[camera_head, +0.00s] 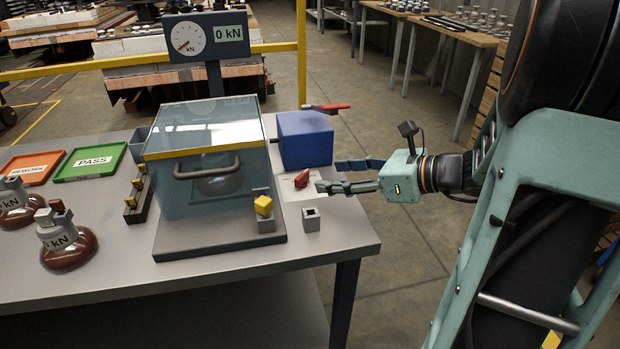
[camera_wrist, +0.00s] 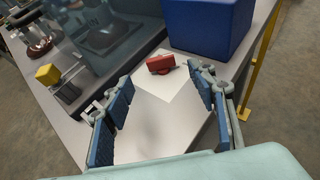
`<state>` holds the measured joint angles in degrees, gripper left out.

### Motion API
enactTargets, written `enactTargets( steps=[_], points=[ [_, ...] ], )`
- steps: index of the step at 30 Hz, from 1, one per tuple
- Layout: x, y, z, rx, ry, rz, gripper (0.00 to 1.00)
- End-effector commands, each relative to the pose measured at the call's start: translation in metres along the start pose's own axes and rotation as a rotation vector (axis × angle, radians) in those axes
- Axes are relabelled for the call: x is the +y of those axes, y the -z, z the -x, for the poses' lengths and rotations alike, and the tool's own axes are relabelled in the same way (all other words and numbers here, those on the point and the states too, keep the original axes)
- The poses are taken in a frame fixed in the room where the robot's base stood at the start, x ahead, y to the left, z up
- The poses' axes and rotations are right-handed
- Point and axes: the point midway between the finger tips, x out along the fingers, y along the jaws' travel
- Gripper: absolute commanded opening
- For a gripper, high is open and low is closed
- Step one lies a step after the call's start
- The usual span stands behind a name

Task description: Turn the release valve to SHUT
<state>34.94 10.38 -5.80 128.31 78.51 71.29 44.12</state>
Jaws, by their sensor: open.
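A blue box (camera_head: 304,140) stands at the bench's right side, with a red-handled lever (camera_head: 330,107) at its top, pointing right. A small red piece (camera_head: 302,179) sits on a white sheet on the bench before the box; it also shows in the wrist view (camera_wrist: 161,64). I cannot read SHUT or any other valve label, nor tell for sure which red part is the release valve. My gripper (camera_head: 328,176) is open and empty just right of the small red piece. In the wrist view, that piece is beyond and between the spread blue-padded fingers (camera_wrist: 160,82), apparently untouched.
A clear test chamber (camera_head: 205,190) with a yellow top edge stands left of the box. A yellow block on a post (camera_head: 264,205) and a small grey block (camera_head: 311,218) are near the front. The gauge display (camera_head: 231,33) reads 0 kN. Right of the bench is open floor.

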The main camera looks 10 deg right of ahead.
Motion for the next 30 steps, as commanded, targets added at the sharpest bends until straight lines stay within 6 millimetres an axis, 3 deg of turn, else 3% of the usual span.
enactTargets(
  steps=[6,12,25,30],
  points=[
    [0.001,0.003,-0.045,0.000,-0.005,0.001,0.52],
    [0.001,0.002,-0.073,0.000,-0.003,0.000,0.52],
    [0.000,0.000,-0.083,0.001,0.000,-0.001,0.52],
    [0.000,0.000,-0.083,0.001,0.000,-0.001,0.35]
  ],
)
